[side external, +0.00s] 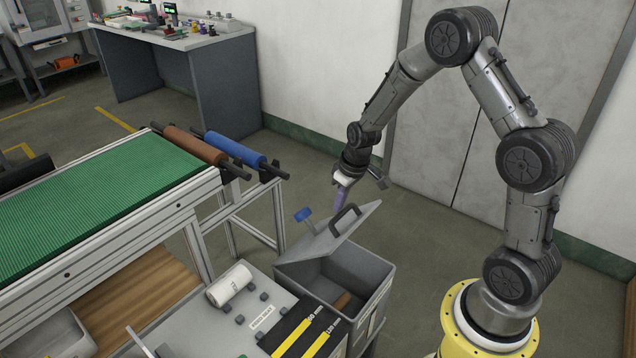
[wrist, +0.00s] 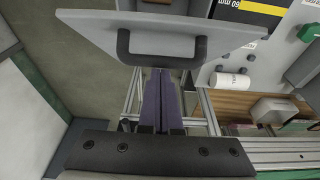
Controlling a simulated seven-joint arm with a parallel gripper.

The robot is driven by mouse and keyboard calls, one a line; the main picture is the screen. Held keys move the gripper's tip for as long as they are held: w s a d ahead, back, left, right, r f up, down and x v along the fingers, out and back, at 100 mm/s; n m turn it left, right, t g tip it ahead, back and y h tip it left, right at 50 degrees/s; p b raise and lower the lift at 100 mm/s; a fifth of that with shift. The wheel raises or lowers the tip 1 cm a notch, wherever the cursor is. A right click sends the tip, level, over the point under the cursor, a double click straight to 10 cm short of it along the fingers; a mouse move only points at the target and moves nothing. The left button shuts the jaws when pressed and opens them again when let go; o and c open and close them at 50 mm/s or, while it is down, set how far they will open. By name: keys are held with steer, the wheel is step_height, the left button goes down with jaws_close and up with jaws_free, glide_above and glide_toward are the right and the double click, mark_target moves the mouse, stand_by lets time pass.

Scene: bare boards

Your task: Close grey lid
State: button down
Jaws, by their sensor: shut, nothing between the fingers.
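The grey lid (side external: 318,239) is open and tilted up over a grey box (side external: 372,271), with a dark handle (side external: 345,219) on its outer face. Inside the box lies a brown object (side external: 342,301). In the wrist view the lid (wrist: 190,28) and its dark handle (wrist: 160,60) fill the upper middle. My gripper (side external: 339,204) is shut and empty, pointing down just beyond the lid, close to the handle. In the wrist view its purple fingers (wrist: 161,84) lie together, their tips near the handle; I cannot tell whether they touch it.
A grey board (side external: 205,315) with a white roll (side external: 230,286) and black-yellow strips (side external: 306,330) adjoins the box. A blue-headed item (side external: 304,214) stands by the lid. A green conveyor (side external: 100,200) with brown and blue rollers lies left.

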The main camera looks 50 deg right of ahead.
steer(key=s+f, duration=1.1)
steer(key=f, duration=0.1)
steer(key=shift+f, duration=0.25)
steer(key=shift+s, duration=0.15)
stand_by(0.3)
steer(key=s+r, duration=0.3)
steer(key=s, duration=0.5)
steer(key=shift+s+r, duration=0.2)
steer(key=shift+s, duration=0.2)
stand_by(0.6)
